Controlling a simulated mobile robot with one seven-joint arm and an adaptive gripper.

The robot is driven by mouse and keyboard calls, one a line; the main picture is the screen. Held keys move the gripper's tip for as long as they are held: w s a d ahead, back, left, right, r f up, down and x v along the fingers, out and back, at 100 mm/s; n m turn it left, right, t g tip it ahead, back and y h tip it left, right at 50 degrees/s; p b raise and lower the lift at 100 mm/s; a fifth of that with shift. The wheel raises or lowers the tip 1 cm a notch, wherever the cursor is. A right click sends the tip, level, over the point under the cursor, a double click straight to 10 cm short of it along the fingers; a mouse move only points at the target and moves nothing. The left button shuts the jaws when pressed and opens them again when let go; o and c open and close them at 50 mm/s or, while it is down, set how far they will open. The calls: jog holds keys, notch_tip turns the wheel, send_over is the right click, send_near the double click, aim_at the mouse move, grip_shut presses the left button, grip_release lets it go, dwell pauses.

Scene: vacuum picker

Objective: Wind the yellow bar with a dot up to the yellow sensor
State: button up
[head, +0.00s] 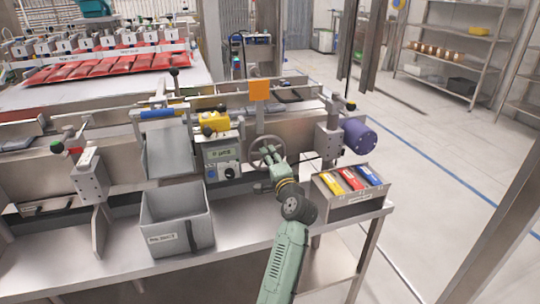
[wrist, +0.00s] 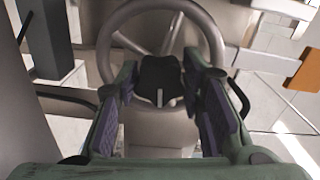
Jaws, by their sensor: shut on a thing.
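A grey spoked handwheel (head: 264,150) is on the front of the machine, and its rim (wrist: 104,55) fills the top of the wrist view. My gripper (head: 275,160) is at the wheel. In the wrist view, my gripper (wrist: 161,73) has its fingers on both sides of a dark handle (wrist: 160,80) in front of the wheel and is shut on it. A yellow block with dark round spots (head: 214,122) sits on the machine left of the wheel. I cannot tell whether it is the sensor or the bar, and no separate yellow dotted bar can be made out.
A control box with a small display (head: 223,155) is left of the wheel. An orange plate (head: 259,90) stands above it. A grey bin (head: 176,215) is on the front table. A tray with yellow, red and blue packs (head: 350,207) and a purple motor (head: 359,136) are at the right.

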jog(key=shift+m+p, duration=0.35)
jog(key=shift+m, duration=0.25)
jog(key=o, duration=1.1)
jog(key=shift+o, duration=0.2)
jog(key=v, duration=1.2)
